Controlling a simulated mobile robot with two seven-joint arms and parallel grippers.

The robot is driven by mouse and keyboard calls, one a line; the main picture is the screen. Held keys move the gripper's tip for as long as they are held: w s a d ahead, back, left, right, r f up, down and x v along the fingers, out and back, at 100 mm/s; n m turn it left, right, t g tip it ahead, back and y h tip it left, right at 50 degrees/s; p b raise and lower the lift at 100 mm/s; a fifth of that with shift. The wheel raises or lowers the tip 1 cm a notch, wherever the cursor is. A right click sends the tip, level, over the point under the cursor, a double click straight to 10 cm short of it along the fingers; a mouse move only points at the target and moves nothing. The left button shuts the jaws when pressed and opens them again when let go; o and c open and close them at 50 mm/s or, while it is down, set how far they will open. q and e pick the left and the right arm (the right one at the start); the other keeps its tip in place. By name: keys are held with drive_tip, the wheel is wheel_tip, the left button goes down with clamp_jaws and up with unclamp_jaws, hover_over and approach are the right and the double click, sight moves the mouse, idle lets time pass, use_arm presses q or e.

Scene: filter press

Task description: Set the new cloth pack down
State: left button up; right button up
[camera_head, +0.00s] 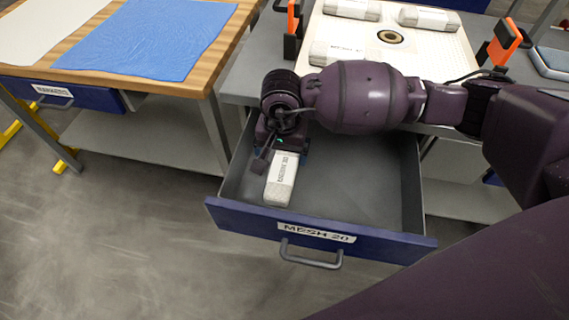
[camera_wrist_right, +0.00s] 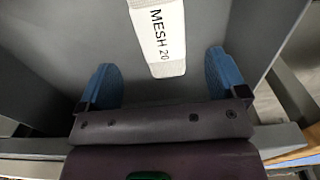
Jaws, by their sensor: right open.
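A white cloth pack (camera_head: 281,180) lies in the left part of an open grey drawer (camera_head: 360,195) with a blue front labelled MESH 20. In the right wrist view the pack (camera_wrist_right: 160,35) reads MESH 20 and lies on the grey drawer floor. My right gripper (camera_head: 281,160) is over the pack's far end in the head view. Its blue fingertips are spread wide in the right wrist view (camera_wrist_right: 165,80), with the pack's near end just beyond them and nothing held. My arm hides part of the drawer's far side. My left gripper is not in view.
A pale plate (camera_head: 455,45) with several white packs and a dark ring (camera_head: 391,37) lies on the bench behind, between orange-and-black posts (camera_head: 503,42). A wooden table (camera_head: 215,50) with a blue cloth (camera_head: 155,35) stands at left. The drawer's right part is clear.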

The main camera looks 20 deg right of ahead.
wheel_tip(320, 180, up, 4)
drive_tip(key=shift+f+p, duration=0.1)
drive_tip(key=shift+p, duration=0.2)
idle(0.4)
